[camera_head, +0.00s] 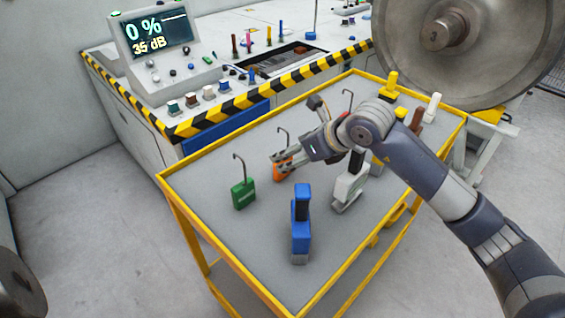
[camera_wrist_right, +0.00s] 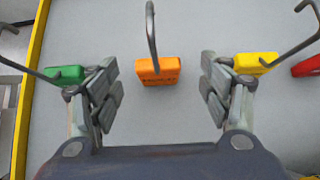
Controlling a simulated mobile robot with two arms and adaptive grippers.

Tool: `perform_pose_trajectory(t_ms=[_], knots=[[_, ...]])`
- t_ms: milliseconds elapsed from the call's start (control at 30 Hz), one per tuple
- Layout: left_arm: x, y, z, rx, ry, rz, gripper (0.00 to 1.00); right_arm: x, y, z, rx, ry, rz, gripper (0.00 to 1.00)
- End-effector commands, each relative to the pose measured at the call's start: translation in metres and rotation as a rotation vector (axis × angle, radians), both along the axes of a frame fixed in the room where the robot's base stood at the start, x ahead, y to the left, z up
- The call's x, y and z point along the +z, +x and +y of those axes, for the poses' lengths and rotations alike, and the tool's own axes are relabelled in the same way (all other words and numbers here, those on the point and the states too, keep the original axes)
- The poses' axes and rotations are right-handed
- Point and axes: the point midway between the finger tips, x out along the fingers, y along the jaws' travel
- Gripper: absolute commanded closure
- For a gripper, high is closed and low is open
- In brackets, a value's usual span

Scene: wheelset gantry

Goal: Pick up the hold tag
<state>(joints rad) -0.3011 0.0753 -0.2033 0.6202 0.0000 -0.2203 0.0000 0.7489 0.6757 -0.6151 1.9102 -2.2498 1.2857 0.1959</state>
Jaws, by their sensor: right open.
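Several coloured tags with tall wire hooks stand on the grey cart top. The orange tag (camera_wrist_right: 158,71) stands between the spread fingers of my right gripper (camera_wrist_right: 160,90), a little ahead of them and touching neither. In the head view the orange tag (camera_head: 279,172) is partly hidden by my right gripper (camera_head: 287,160), which is open and empty. The green tag (camera_head: 243,194) is to its left; it also shows in the right wrist view (camera_wrist_right: 66,74). A yellow tag (camera_wrist_right: 256,63) and a red tag (camera_wrist_right: 306,67) are on the right. I cannot read which is marked hold. My left gripper is out of view.
The cart has a raised yellow rim (camera_head: 222,254). A blue tool (camera_head: 300,225) and a white-grey tool (camera_head: 350,185) stand in front of the tags. Behind are a control console (camera_head: 150,45) and a large metal wheel (camera_head: 480,50).

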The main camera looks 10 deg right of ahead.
Motion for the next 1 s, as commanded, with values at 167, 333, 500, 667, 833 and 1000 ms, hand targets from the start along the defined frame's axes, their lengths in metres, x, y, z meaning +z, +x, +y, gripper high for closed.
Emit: perform_pose_trajectory(t_ms=[167, 333, 500, 667, 833, 1000], knots=[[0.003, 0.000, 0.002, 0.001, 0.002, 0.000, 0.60, -0.010, 0.007, 0.006, 0.002, 0.001, 0.000, 0.28], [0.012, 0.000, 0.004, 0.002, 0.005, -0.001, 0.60, -0.027, 0.016, 0.014, 0.001, 0.002, 0.004, 0.28], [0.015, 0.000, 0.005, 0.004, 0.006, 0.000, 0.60, -0.044, 0.029, 0.023, 0.001, 0.003, 0.001, 0.28], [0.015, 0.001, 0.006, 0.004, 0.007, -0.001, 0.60, -0.050, 0.033, 0.025, 0.002, 0.000, -0.001, 0.28], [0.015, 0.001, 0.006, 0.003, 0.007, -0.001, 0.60, -0.050, 0.033, 0.025, 0.002, 0.001, -0.002, 0.31], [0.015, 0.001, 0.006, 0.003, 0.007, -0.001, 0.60, -0.050, 0.033, 0.025, 0.001, 0.001, -0.001, 0.69]])
